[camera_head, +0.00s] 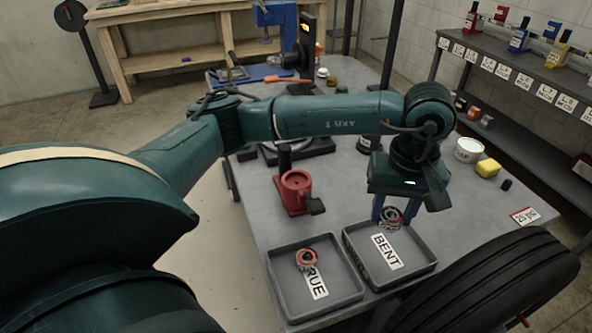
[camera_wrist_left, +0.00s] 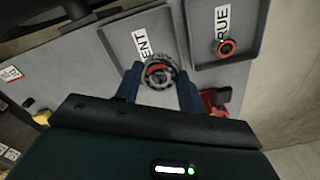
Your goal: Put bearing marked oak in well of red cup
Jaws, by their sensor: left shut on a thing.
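My left gripper (camera_head: 392,213) is shut on a grey ring-shaped bearing (camera_head: 391,219) with a red inner ring, above the back of the tray labelled BENT (camera_head: 428,262). The held bearing also shows between the blue fingers in the left wrist view (camera_wrist_left: 158,75). A second bearing (camera_head: 306,259), with a red-orange ring, lies in the tray labelled TRUE (camera_head: 342,298), partly over its label. The red cup (camera_head: 296,188) stands behind the TRUE tray, to the left of my gripper, its round top facing up. No oak mark is readable on either bearing. My right gripper is not in view.
A black tyre (camera_head: 490,285) is at the front right. A white cup (camera_head: 468,150), a yellow block (camera_head: 488,168) and a 25 psi card (camera_head: 525,215) are on the table's right side. My left arm spans the table's middle.

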